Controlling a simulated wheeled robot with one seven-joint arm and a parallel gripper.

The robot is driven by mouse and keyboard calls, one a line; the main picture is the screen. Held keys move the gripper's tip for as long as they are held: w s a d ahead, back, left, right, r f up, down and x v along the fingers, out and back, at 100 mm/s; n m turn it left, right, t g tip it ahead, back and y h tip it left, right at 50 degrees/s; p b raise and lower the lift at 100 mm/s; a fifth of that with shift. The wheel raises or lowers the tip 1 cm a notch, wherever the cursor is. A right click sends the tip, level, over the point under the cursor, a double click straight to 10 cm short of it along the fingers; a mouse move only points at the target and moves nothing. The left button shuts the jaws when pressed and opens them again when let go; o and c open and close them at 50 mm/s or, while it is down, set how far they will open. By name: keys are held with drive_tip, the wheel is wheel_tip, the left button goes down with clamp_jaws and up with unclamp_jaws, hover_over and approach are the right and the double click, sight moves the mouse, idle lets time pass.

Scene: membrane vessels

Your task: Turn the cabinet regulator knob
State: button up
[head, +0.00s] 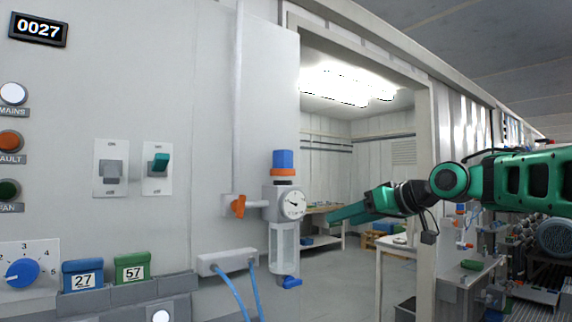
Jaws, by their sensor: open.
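The regulator (284,203) is mounted on the grey cabinet wall, left of the doorway. Its blue knob (283,159) stands on top, above an orange ring. A round gauge faces me, and a clear bowl hangs below with a blue valve (291,282) at its bottom. My gripper (333,216) reaches in from the right, its green fingers pointing left and slightly down. In the picture it is right of the gauge and lower than the blue knob, apart from the knob. It is open, and I see nothing between the fingers.
An orange valve handle (239,206) sits left of the gauge. A blue numbered dial (22,272), two toggle switches and lamps are farther left. A white manifold (228,262) with blue hoses is below. The doorway edge (425,170) stands behind my arm.

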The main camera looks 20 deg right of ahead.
drive_tip(key=a+r+n+t+y, duration=0.1)
drive_tip(key=a+r+n+y, duration=0.25)
drive_tip(key=r, duration=0.65)
drive_tip(key=n+y, duration=0.3)
approach(292, 155)
drive_tip(key=w, duration=0.1)
drive_tip(key=shift+m, duration=0.25)
drive_tip(key=x, duration=1)
drive_tip(key=shift+s+a, duration=0.15)
drive_tip(key=shift+a, duration=0.1)
